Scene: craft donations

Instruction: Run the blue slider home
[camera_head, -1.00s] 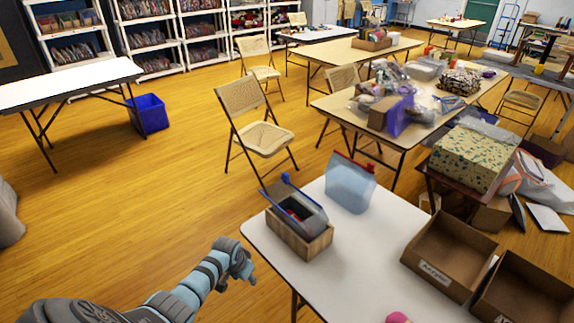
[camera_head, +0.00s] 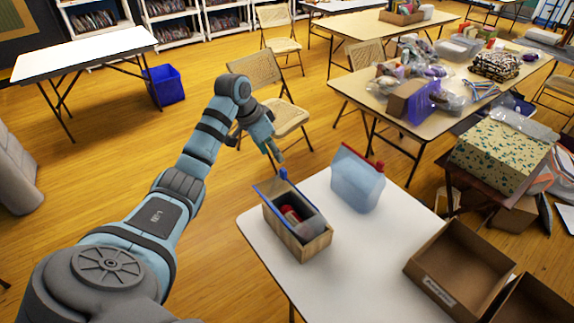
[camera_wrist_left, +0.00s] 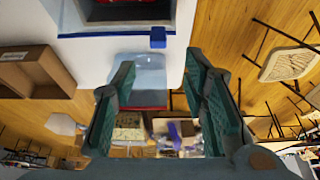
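The blue slider (camera_head: 284,174) is a small block at the far corner of an open pouch with a blue rim (camera_head: 268,198). The pouch stands in a wooden box (camera_head: 303,240) on the white table, with something red (camera_head: 291,214) inside it. In the left wrist view the blue slider (camera_wrist_left: 158,37) shows beyond my fingers, at one end of the rim. My left gripper (camera_head: 275,154) is above the table's far left edge, up and left of the slider and apart from it. Its fingers (camera_wrist_left: 160,66) are spread and empty. My right gripper is out of view.
A translucent pouch with a red top (camera_head: 357,182) stands right of the wooden box. An open cardboard box (camera_head: 448,296) is at the table's right, with another beside it. A folding chair (camera_head: 285,115) stands behind my gripper. The white table (camera_head: 365,270) is clear in front.

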